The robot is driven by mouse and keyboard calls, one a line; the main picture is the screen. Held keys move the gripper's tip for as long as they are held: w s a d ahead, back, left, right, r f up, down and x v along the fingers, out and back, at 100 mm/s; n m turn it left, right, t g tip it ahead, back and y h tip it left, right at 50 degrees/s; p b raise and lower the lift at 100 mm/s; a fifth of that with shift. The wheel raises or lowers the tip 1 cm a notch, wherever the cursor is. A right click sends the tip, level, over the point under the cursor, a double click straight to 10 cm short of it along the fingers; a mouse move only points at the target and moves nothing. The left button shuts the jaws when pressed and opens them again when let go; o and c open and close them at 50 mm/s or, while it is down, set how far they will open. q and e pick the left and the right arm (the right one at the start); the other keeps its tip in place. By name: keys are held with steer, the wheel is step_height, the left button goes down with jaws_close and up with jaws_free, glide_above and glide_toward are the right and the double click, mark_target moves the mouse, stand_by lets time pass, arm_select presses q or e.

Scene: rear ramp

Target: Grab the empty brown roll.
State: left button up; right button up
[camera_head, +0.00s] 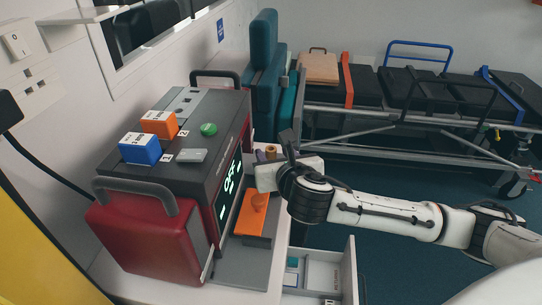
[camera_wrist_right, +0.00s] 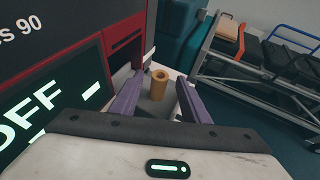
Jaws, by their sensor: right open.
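The brown roll (camera_wrist_right: 159,86) stands upright on a pale surface in the right wrist view, its round hole facing up. It also shows small in the head view (camera_head: 271,150), partly hidden by my right gripper (camera_head: 264,157). The two purple fingers of my right gripper are apart, one to each side of the roll in the wrist view. Nothing is held between them, and I cannot tell how far the tips are from the roll. My left gripper is not in view.
A red and dark grey device (camera_head: 195,150) with a lit display stands close left of my right gripper. An orange piece (camera_head: 254,222) lies in front of it. An open drawer (camera_head: 335,268) sticks out below. A stretcher (camera_head: 400,95) stands behind.

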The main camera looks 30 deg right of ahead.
steer(key=shift+w+f, duration=0.1)
steer(key=shift+w, duration=0.15)
jaws_close()
